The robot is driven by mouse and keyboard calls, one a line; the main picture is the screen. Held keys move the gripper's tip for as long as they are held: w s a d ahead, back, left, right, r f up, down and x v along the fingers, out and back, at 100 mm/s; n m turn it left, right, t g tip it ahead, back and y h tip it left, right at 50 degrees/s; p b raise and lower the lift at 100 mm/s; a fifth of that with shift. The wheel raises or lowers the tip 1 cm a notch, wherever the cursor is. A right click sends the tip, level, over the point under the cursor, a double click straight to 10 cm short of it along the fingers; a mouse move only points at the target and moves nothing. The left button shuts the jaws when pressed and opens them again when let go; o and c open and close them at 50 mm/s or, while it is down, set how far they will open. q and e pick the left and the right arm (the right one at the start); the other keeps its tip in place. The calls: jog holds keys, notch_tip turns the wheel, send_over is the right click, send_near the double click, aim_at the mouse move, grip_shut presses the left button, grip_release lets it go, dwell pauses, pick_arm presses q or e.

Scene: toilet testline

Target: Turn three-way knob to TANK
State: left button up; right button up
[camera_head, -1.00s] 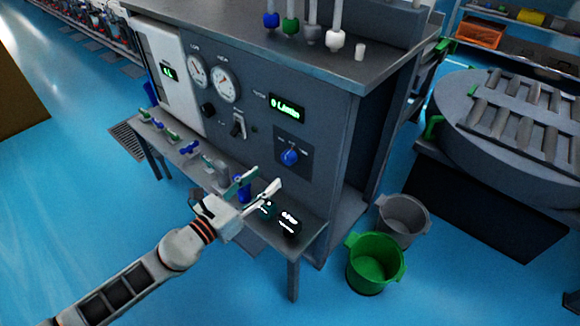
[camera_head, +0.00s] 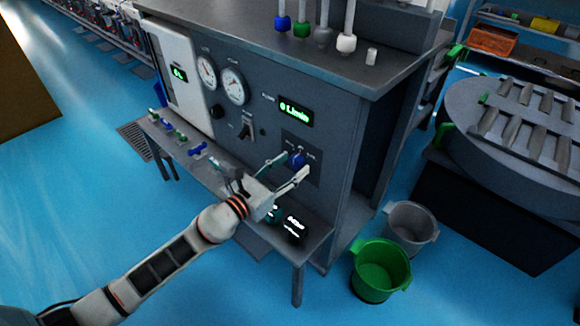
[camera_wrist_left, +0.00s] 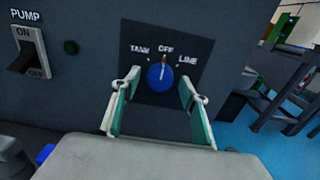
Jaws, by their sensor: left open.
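The three-way knob (camera_head: 297,160) is blue and sits on a dark square plate on the front panel of the test bench. In the left wrist view the knob (camera_wrist_left: 160,76) has its pointer straight up at OFF, with TANK to the left and LINE to the right. My left gripper (camera_head: 293,162) is open, with its fingers reaching toward the panel on either side of the knob. In the wrist view its fingers (camera_wrist_left: 158,98) stand left and right of the knob, apart from it. My right gripper is not in view.
The PUMP switch (camera_wrist_left: 27,52) is left of the knob plate. Two gauges (camera_head: 233,85) and a lit flow display (camera_head: 295,110) are on the panel. A narrow shelf (camera_head: 222,172) with fittings runs below. Green (camera_head: 380,272) and grey (camera_head: 411,226) buckets stand at the right.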

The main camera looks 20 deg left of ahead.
pick_arm(q)
jog(key=shift+c, duration=0.3)
jog(key=c, duration=1)
jog(key=shift+n, duration=1.4)
jog(key=n, duration=0.4)
jog(key=shift+r+p, duration=0.15)
jog(key=shift+p, duration=0.15)
jog(key=shift+d+n+p, duration=0.1)
jog(key=shift+n+p, duration=0.3)
jog(key=shift+n, duration=1.2)
